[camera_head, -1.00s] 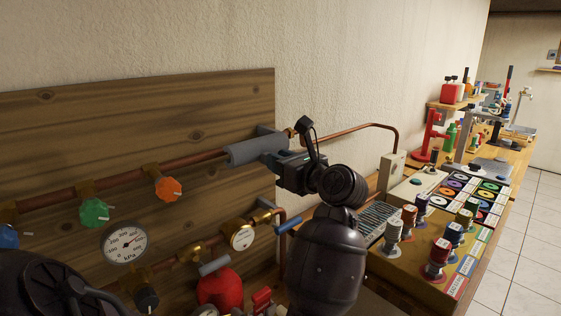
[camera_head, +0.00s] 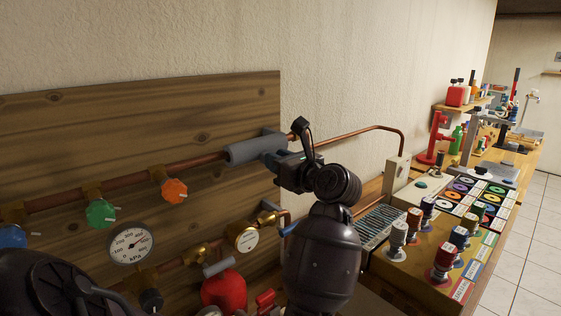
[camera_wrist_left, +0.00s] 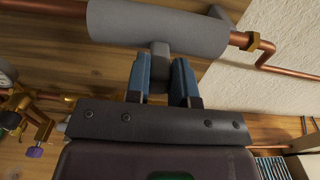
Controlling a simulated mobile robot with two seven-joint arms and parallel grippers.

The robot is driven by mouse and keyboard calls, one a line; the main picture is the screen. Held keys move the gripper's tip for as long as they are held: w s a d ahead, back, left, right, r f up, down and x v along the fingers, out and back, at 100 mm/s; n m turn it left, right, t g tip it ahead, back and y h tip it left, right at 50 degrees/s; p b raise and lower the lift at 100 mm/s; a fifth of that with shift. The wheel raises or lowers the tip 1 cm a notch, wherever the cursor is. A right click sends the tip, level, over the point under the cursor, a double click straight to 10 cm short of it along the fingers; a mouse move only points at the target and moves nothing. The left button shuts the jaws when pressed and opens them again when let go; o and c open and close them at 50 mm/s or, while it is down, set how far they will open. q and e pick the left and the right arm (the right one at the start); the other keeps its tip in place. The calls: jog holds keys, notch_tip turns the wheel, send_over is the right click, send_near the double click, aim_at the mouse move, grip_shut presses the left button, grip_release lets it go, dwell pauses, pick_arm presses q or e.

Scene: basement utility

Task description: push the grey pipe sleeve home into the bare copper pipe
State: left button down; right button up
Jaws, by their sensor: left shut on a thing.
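The grey pipe sleeve (camera_head: 246,151) is a thick cylinder lying in line with the copper pipe (camera_head: 205,162), near the board's right edge. In the left wrist view the sleeve (camera_wrist_left: 160,27) spans the top, with copper pipe (camera_wrist_left: 45,6) meeting its left end. A short grey stub projects from its side. My left gripper (camera_head: 277,158) is at the sleeve's right part. In the wrist view its blue fingers (camera_wrist_left: 161,68) are shut on that stub. The inside of the sleeve is hidden, so how deep the pipe sits cannot be told. My right gripper is not in view.
An orange valve knob (camera_head: 174,191) and a green one (camera_head: 101,213) sit left along the pipe. A pressure gauge (camera_head: 132,245) and a red vessel (camera_head: 224,291) are below. A brass fitting (camera_wrist_left: 258,42) is close right of the sleeve. A bench with spools (camera_head: 443,258) stands right.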

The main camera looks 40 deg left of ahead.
pick_arm(q)
jog(key=shift+a, duration=0.2)
jog(key=shift+a, duration=0.35)
jog(key=shift+a, duration=0.25)
jog(key=c, duration=0.9)
grip_release()
notch_tip(320, 180, up, 20)
